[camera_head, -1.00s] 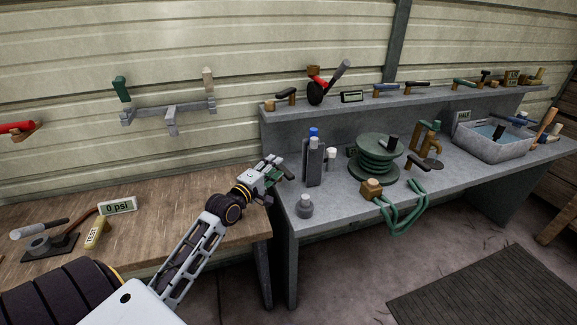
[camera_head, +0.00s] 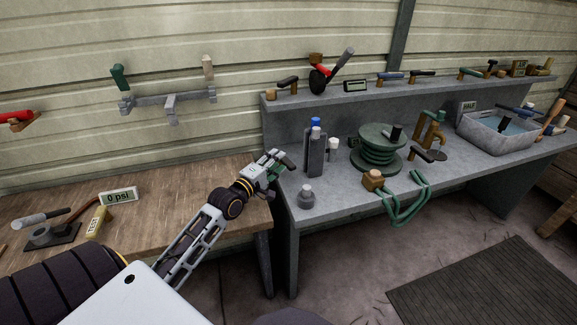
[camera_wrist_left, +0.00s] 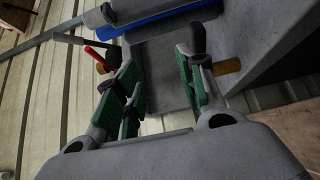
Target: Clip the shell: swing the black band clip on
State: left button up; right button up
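My left gripper (camera_head: 272,166) is at the left end of the grey bench. Its green-padded fingers stand apart in the left wrist view (camera_wrist_left: 165,88), with nothing visibly held between them. A dark handle (camera_head: 286,162) shows at the fingertips; in the wrist view a black handle (camera_wrist_left: 198,38) overlaps the right finger, beside a brown stub (camera_wrist_left: 228,67). I cannot tell whether they touch or whether this is the black band clip. No part is clearly identifiable as the shell. Dark grey upright cylinders (camera_head: 316,155), one blue-topped, stand just right of the gripper. My right gripper is not in view.
A grey knob (camera_head: 306,197) sits at the bench's front left. A green reel (camera_head: 377,150), a wooden block (camera_head: 373,180) with a hanging green loop (camera_head: 405,213) and a water tray (camera_head: 494,140) are farther right. A wooden table (camera_head: 150,215) lies left, with a gap between.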

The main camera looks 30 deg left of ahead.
aim_at(288, 164)
pick_arm(q)
jog(key=shift+w+d+f+b, duration=0.1)
jog(key=shift+w+f+b, duration=0.75)
jog(key=shift+w+f, duration=1.9)
jog(key=shift+w, duration=1)
pick_arm(e)
jog(key=shift+w+a+r, duration=0.5)
jog(key=shift+r, duration=0.2)
jog(key=shift+w+a+r, duration=0.45)
jog(key=shift+a+r, duration=0.1)
jog(key=shift+r, duration=0.15)
jog(key=shift+w+a+r, duration=0.5)
jog(key=shift+r, duration=0.2)
pick_arm(q)
jog(key=c, duration=0.9)
grip_shut()
pick_arm(e)
jog(key=shift+w+r, duration=0.2)
jog(key=shift+w, duration=0.55)
